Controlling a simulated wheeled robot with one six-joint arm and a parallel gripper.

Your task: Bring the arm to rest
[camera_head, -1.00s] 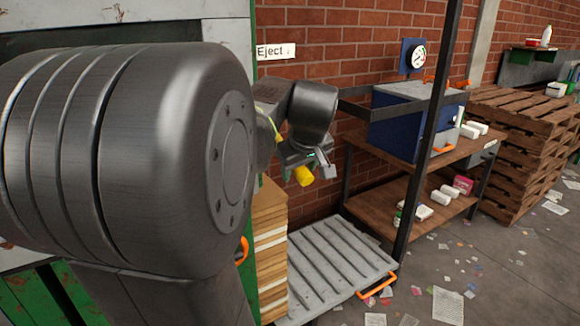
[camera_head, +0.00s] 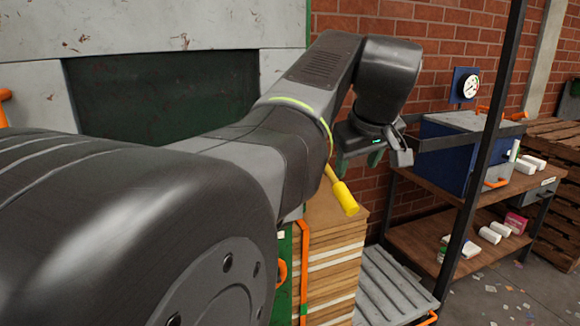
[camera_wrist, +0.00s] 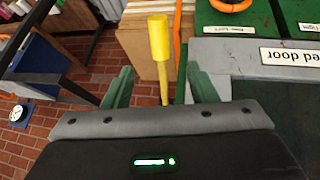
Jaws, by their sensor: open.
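My arm stretches from the lower left to the upper middle of the head view. My gripper (camera_head: 372,155) hangs at its end, in front of the brick wall. In the wrist view its two green fingers (camera_wrist: 160,86) stand wide apart, with nothing held between them. A yellow handle (camera_head: 346,197) on a thin yellow rod shows below and left of the gripper in the head view. In the wrist view the yellow handle (camera_wrist: 158,38) lies beyond the gap between the fingers; I see no contact.
A stack of boards (camera_head: 335,262) stands below the arm, beside a slatted metal surface (camera_head: 385,288). A dark post (camera_head: 487,150) and a shelf with a blue box (camera_head: 455,150) stand to the right. Wooden pallets (camera_head: 556,135) are farther right. The machine's dark opening (camera_head: 165,95) is behind the arm.

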